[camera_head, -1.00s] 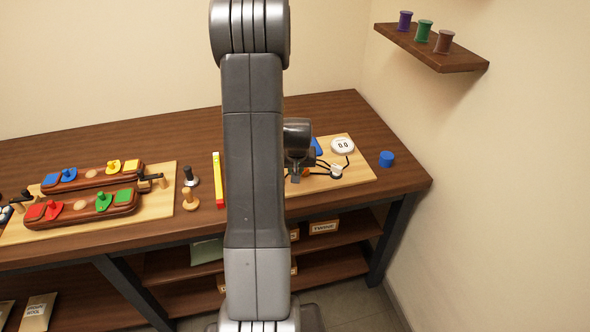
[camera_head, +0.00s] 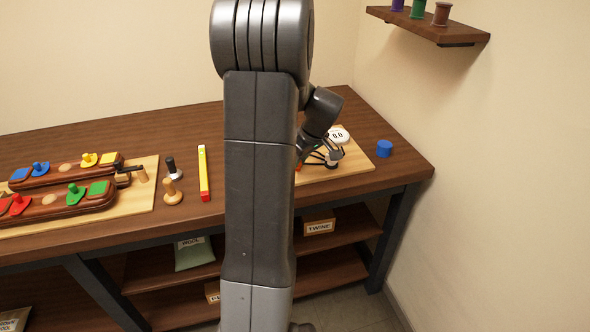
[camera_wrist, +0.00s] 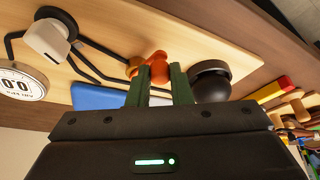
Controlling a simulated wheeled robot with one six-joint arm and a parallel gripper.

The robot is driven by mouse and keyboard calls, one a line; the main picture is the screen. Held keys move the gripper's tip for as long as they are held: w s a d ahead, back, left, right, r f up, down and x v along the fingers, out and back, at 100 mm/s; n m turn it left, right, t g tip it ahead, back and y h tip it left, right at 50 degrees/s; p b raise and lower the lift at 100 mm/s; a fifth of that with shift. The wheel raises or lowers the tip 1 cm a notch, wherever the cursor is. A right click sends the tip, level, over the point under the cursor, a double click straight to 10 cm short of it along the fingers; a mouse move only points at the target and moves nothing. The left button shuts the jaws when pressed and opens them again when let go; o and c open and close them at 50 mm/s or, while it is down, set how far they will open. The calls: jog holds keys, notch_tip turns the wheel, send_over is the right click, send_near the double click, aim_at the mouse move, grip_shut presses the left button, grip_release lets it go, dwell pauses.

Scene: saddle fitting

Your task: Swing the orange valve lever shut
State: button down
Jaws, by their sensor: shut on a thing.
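The orange valve lever (camera_wrist: 158,68) shows in the wrist view as a rounded orange piece between the two green fingers. My gripper (camera_wrist: 160,78) is shut on it. In the head view my gripper (camera_head: 307,158) is over the right-hand board, partly behind my own arm, and only a speck of the orange lever (camera_head: 298,167) shows. A white gauge reading 0.0 (camera_head: 339,135) lies on the same board; it also shows at the left of the wrist view (camera_wrist: 18,84). A white fitting (camera_wrist: 48,40) with black tubes is near the lever.
In the wrist view a black rounded thing (camera_wrist: 210,80) stands close beside the fingers, and a blue flat piece (camera_wrist: 98,97) lies on the other side. A blue cylinder (camera_head: 385,148) stands on the bench at right. A yellow and red bar (camera_head: 204,173) lies left of my arm.

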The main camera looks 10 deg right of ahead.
jog(key=shift+d+n+g+y+b, duration=0.25)
jog(key=shift+d+n+b, duration=0.15)
jog(key=shift+n, duration=0.3)
jog(key=shift+d+n+g+y+b, duration=0.15)
jog(key=shift+d+n+y+b, duration=0.2)
jog(key=shift+n, duration=0.35)
jog(key=c, duration=1.3)
grip_release()
jog(key=v, duration=1.4)
jog(key=shift+w+a, duration=0.1)
jog(key=shift+a, duration=0.05)
